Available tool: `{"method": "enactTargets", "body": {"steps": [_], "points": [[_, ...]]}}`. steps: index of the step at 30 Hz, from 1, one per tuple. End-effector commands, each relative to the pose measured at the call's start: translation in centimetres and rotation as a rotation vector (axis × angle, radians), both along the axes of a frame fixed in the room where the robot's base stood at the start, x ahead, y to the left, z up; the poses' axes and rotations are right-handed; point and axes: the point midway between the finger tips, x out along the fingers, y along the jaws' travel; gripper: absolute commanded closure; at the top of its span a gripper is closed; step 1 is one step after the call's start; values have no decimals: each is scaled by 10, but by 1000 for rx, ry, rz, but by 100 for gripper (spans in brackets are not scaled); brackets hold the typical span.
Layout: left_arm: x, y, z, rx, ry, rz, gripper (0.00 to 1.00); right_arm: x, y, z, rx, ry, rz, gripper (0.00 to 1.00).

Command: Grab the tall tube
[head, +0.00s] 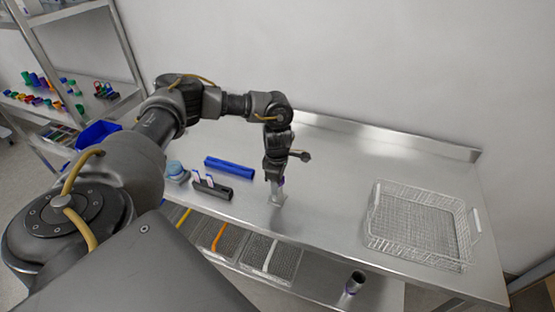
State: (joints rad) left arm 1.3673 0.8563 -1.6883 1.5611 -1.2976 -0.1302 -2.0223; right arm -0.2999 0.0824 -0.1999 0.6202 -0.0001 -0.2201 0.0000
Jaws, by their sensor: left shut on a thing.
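My left gripper (278,184) points straight down over the middle of the steel table (320,200). A blue bar-like piece (230,167) and a black bar-like piece (212,190) lie on the table left of the gripper. My right gripper is not in view.
A white wire basket (421,262) sits at the table's right. Below are grey trays and a dark cylinder (355,281). A shelf (88,85) holds coloured parts. The table between gripper and basket is clear.

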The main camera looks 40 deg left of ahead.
Motion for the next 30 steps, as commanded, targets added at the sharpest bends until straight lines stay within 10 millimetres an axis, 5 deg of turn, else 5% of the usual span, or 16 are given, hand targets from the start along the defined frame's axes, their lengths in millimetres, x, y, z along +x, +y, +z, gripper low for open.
{"method": "enactTargets", "body": {"steps": [11, 21, 30], "points": [[1, 0, 31, 0, -4, -1, 100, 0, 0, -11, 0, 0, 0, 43], [-48, -17, 94, 1, -8, -6, 100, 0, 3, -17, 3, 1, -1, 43], [-106, -38, 117, 0, -4, -5, 100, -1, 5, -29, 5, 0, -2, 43]]}}
